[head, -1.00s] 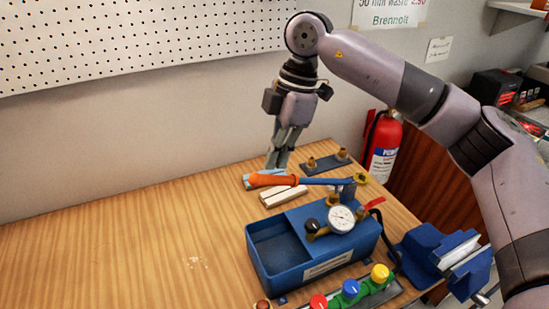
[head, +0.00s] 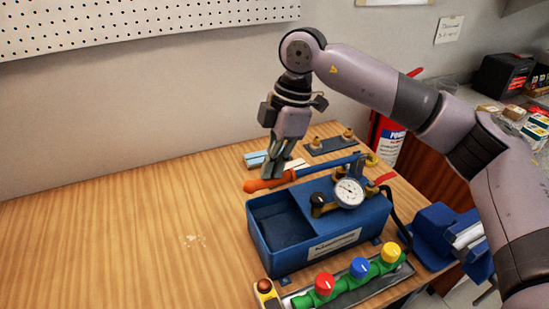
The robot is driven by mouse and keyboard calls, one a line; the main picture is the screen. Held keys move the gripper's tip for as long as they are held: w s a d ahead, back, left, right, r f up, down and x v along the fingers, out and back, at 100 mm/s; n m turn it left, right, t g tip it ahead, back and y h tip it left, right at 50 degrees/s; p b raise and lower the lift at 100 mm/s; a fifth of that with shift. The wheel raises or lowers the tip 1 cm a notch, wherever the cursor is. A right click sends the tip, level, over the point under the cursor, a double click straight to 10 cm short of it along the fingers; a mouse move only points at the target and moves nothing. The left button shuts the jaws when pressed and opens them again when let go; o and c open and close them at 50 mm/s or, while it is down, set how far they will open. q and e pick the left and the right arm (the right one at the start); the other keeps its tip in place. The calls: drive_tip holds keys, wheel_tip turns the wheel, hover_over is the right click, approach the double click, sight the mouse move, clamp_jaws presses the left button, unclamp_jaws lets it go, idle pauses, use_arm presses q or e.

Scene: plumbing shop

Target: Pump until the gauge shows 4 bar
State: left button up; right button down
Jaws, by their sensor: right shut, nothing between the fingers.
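The blue test pump (head: 277,267) stands on the wooden bench, with an open tank at its left. Its round white gauge (head: 349,193) sits on top; the needle is too small to read. The pump lever (head: 325,167) is a blue bar with an orange grip (head: 264,185) at its left end, and it lies low behind the tank. My right gripper (head: 273,176) is shut and empty, pointing down right at the orange grip. I cannot tell whether its fingertips touch the grip. My left gripper is not in view.
A manifold with red (head: 325,283), blue (head: 359,267) and yellow (head: 390,252) knobs lies in front of the pump. A blue vise (head: 436,233) is at the right, and a fire extinguisher (head: 387,138) stands behind. The bench's left side is clear.

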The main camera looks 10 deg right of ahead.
drive_tip(key=shift+b+x, duration=0.5)
drive_tip(key=shift+x, duration=0.75)
drive_tip(key=p+v, duration=0.8)
drive_tip(key=v, duration=0.4)
drive_tip(key=shift+a+r, duration=0.25)
drive_tip(key=shift+a, duration=0.1)
drive_tip(key=shift+f, duration=0.15)
drive_tip(key=shift+d+b+x, duration=0.15)
drive_tip(key=shift+b+x, duration=1.25)
drive_tip(key=shift+x, duration=0.75)
drive_tip(key=shift+d+b+x, duration=0.2)
drive_tip(key=shift+b+x, duration=1.15)
drive_tip(key=shift+x, duration=0.8)
drive_tip(key=p+v, duration=0.6)
drive_tip(key=v, duration=0.2)
drive_tip(key=shift+r, duration=0.4)
drive_tip(key=shift+a, duration=0.15)
